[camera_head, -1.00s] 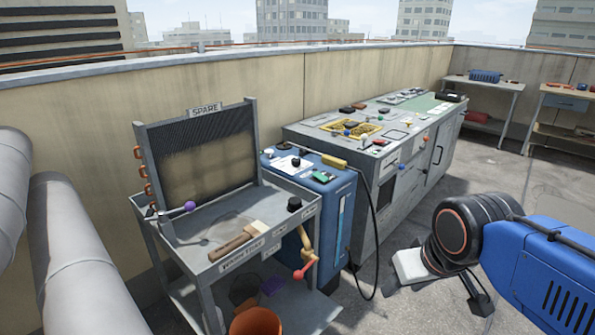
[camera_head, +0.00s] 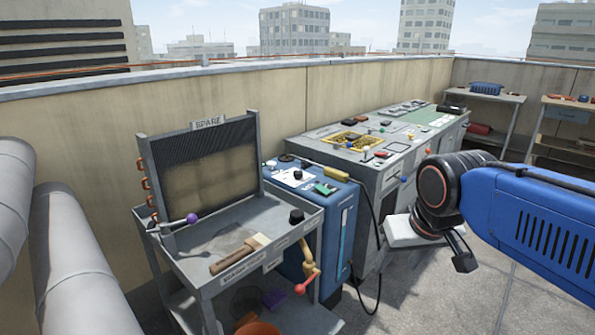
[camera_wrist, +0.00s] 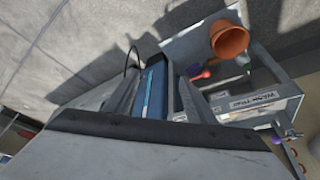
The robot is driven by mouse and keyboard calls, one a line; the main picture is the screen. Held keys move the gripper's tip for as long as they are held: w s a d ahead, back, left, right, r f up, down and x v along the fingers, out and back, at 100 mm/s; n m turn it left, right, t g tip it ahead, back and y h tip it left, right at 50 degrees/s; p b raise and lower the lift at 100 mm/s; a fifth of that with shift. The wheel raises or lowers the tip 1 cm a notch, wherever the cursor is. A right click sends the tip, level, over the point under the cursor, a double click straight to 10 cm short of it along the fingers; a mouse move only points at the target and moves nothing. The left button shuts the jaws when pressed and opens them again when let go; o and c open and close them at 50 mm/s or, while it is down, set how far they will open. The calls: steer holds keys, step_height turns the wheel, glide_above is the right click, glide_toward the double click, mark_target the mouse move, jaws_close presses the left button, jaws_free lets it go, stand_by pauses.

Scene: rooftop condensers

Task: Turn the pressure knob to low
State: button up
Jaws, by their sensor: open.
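A round black knob (camera_head: 296,216) stands on the right front corner of the grey cart. Another small dark knob (camera_head: 298,174) sits on top of the blue unit (camera_head: 325,225) beside the cart. No lettering that names either as the pressure knob is readable, nor any low mark. My gripper (camera_head: 432,245) hangs in the air to the right of the cart and blue unit, apart from both knobs. It is open with nothing seen in it. In the wrist view the blue unit (camera_wrist: 154,88) shows beyond the gripper; no knob is clear there.
A black cable (camera_head: 376,240) loops down by the blue unit. A long grey cabinet (camera_head: 395,175) stands behind. Floor is free at right.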

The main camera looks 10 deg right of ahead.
steer(key=w+a+r+m, duration=0.1)
steer(key=w+r, duration=0.7)
steer(key=w, duration=0.6)
steer(key=w+a+r+m+h, duration=0.1)
steer(key=w+a+r, duration=0.15)
steer(key=w, duration=0.55)
steer(key=w+a+r+m, duration=0.1)
steer(key=w+r, duration=0.2)
steer(key=w, duration=0.5)
steer(key=m+g+h, duration=0.1)
steer(key=m+h, duration=0.1)
steer(key=m, duration=0.2)
glide_above(298, 171)
steer(key=s+a, duration=0.4)
steer(key=s, duration=0.2)
step_height(298, 171, down, 5)
steer(key=x, duration=1.1)
steer(key=a+x, duration=0.1)
steer(key=x, duration=0.4)
steer(key=shift+w+d+f, duration=0.15)
steer(key=shift+f, duration=0.15)
steer(key=c, duration=1)
